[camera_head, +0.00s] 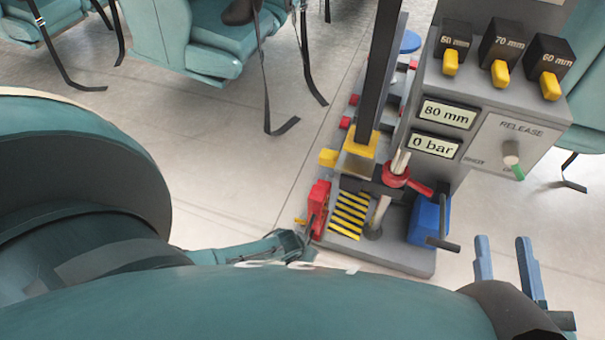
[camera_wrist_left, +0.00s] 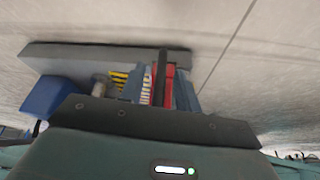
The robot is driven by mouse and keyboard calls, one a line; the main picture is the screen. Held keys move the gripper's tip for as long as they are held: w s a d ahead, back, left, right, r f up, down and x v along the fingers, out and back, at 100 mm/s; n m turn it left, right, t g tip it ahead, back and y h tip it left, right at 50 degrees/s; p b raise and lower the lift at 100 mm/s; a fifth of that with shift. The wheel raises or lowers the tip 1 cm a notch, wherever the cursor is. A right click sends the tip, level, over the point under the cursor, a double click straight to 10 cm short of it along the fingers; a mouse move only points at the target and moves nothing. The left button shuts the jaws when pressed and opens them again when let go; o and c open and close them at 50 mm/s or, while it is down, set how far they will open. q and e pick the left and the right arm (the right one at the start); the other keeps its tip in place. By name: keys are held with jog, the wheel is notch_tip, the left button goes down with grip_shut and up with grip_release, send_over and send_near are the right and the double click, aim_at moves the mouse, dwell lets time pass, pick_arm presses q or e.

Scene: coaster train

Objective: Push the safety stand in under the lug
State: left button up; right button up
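The red safety stand (camera_head: 318,208) is upright at the left edge of the grey base plate, beside the yellow-black striped area (camera_head: 349,214). A yellow block (camera_head: 328,158) that looks like the lug juts left from the press, a little behind the stand in the picture. My left gripper (camera_head: 303,238) is at the stand's near lower side. In the left wrist view, red stand parts (camera_wrist_left: 168,88) show between the fingers (camera_wrist_left: 163,92); whether the fingers squeeze them is unclear. My right gripper (camera_head: 505,262) is open and empty, low at the right.
The control panel (camera_head: 480,125) reads 80 mm and 0 bar and carries several black blocks. A blue unit with a dark lever (camera_head: 428,220) stands at the right of the base plate (camera_head: 400,258). Teal seats (camera_head: 200,40) are behind. The floor left of the base is clear.

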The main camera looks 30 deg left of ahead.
pick_arm(q)
jog(key=shift+c, duration=0.5)
grip_shut()
